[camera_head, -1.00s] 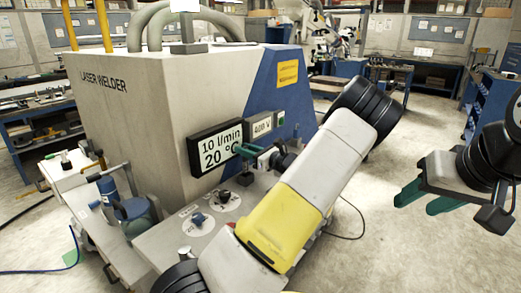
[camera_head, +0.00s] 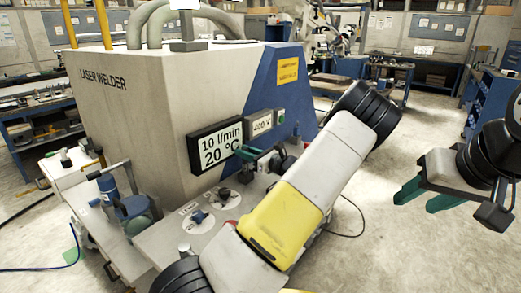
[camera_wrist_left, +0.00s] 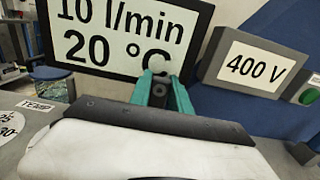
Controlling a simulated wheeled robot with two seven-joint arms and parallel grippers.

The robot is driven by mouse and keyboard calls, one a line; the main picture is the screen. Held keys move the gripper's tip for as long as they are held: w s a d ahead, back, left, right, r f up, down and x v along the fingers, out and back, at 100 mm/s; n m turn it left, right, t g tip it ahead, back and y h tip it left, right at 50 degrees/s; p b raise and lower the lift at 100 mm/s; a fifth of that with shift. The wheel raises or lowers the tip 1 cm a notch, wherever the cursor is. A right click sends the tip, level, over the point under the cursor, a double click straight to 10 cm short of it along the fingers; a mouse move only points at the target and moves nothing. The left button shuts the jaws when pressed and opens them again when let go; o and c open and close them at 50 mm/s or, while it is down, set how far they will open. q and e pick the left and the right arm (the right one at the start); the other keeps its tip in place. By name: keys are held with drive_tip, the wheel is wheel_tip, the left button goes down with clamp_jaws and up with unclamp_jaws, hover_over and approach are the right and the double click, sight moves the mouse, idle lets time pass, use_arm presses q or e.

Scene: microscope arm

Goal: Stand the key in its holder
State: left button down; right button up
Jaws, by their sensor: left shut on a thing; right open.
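My left gripper (camera_head: 246,153) is in front of the white display panel of the laser welder, above its console. In the left wrist view, its green fingers (camera_wrist_left: 160,90) are close together, with a small pale grey piece (camera_wrist_left: 157,63) between the tips. That piece may be the key, but it is mostly hidden and its shape cannot be told. No holder can be picked out for certain; my left arm covers part of the console. My right gripper (camera_head: 426,197) is open and empty at the right, over bare floor, away from the machine.
The laser welder (camera_head: 150,110) fills the left. Its "10 l/min 20 °C" display (camera_head: 217,148) is close behind the left fingers, beside the 400 V display (camera_head: 262,124). Its console (camera_head: 160,245) carries knobs (camera_head: 198,216) and a small metal post (camera_head: 184,248).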

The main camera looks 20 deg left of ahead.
use_arm(q)
drive_tip(key=shift+f, duration=1.4)
drive_tip(key=c, duration=1.1)
unclamp_jaws()
drive_tip(key=v, duration=0.7)
drive_tip(key=shift+s+d, duration=0.15)
drive_tip(key=shift+d, duration=0.25)
